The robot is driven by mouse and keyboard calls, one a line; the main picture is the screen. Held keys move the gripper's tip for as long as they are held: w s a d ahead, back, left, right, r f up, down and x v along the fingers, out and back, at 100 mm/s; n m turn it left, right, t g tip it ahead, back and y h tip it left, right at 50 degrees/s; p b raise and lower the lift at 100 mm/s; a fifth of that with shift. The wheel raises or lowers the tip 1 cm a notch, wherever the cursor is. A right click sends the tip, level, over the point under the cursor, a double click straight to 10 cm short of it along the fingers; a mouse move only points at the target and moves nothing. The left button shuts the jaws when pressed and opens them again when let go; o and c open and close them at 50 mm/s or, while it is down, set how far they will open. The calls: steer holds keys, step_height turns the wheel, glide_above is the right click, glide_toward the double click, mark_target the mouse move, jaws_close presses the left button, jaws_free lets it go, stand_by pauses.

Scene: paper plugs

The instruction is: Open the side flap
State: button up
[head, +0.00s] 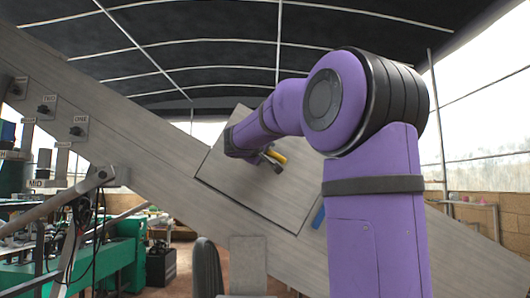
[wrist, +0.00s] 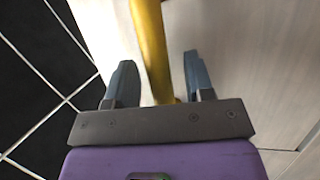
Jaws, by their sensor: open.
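The side flap (head: 285,195) is a pale grey, wood-grained panel set at a tilt on a slanting beam of like colour. It looks shut, though my arm covers part of it. A yellow handle (head: 278,156) sits on its upper part. In the wrist view the handle (wrist: 150,40) is a yellow bar running between my two fingers, with the flap's pale face (wrist: 240,60) behind. My gripper (wrist: 158,62) is open, one finger on each side of the bar, with gaps showing. In the head view my gripper (head: 270,160) is small and partly hidden by the wrist.
The slanting beam (head: 130,130) crosses the whole view. Labelled switches (head: 78,128) are at its left end. A blue piece (head: 318,216) shows at the flap's lower right edge. A grey lever arm (head: 60,203) and green machines (head: 120,250) stand at the lower left.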

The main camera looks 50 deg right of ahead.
steer(key=shift+w+d, duration=0.1)
steer(key=shift+d, duration=0.1)
jaws_close()
